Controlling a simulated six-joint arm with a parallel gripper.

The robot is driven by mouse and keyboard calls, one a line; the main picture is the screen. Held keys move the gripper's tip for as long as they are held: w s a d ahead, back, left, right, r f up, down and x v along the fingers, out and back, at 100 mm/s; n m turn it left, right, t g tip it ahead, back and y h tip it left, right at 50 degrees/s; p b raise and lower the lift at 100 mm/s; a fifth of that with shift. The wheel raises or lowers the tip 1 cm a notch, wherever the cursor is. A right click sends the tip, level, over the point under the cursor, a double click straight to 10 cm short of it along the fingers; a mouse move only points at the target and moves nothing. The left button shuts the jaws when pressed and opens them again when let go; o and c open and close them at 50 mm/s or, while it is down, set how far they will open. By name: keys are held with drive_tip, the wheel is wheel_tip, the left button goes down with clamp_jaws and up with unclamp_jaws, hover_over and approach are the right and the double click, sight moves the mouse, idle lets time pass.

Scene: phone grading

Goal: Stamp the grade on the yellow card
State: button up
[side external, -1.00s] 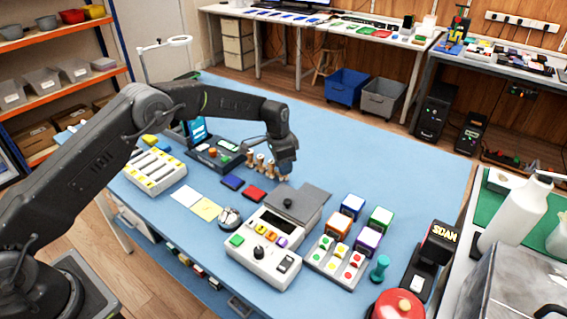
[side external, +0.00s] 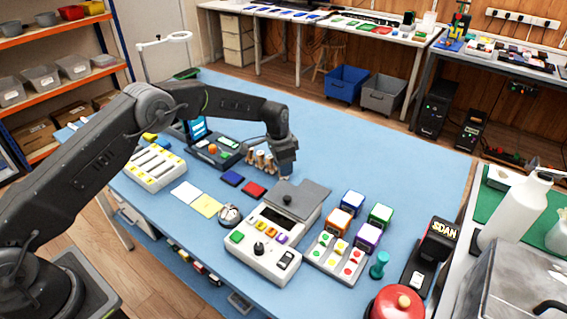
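The yellow card (side external: 206,206) lies flat on the blue table, left of centre, beside a white card (side external: 186,192). Several wooden-handled stamps (side external: 260,161) stand in a row behind the ink pads. A blue pad (side external: 232,178) and a red pad (side external: 253,190) lie right of the cards. My gripper (side external: 286,173) points down just right of the stamp row, behind the grey plate of the console. Its fingers are small and dark here; I cannot tell whether they are open or hold anything. It is well away from the yellow card.
A white console (side external: 262,258) with buttons and a grey plate (side external: 304,199) stands front centre. A round silver object (side external: 229,215) sits beside it. Coloured cubes (side external: 353,202) and a button tray (side external: 334,257) are to the right. A white slotted rack (side external: 155,168) stands left.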

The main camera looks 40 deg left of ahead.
drive_tip(key=shift+o, duration=1.3)
drive_tip(key=shift+r, duration=0.1)
drive_tip(key=s+a+r+n+t, duration=0.1)
drive_tip(key=s+r, duration=0.3)
drive_tip(key=r, duration=0.8)
drive_tip(key=s+r+n, duration=0.1)
drive_tip(key=s+r, duration=0.4)
drive_tip(key=r, duration=0.7)
drive_tip(key=s+a+r+n+t, duration=0.1)
drive_tip(key=s+r, duration=0.3)
drive_tip(key=s, duration=0.5)
drive_tip(key=s+r+n+t, duration=0.1)
drive_tip(key=s+r+n, duration=0.15)
drive_tip(key=s, duration=0.75)
drive_tip(key=s+f+n+t, duration=0.1)
drive_tip(key=s+f, duration=0.3)
drive_tip(key=s, duration=0.8)
drive_tip(key=shift+s+a+y, duration=0.25)
drive_tip(key=shift+s+y, duration=0.05)
drive_tip(key=shift+y, duration=0.1)
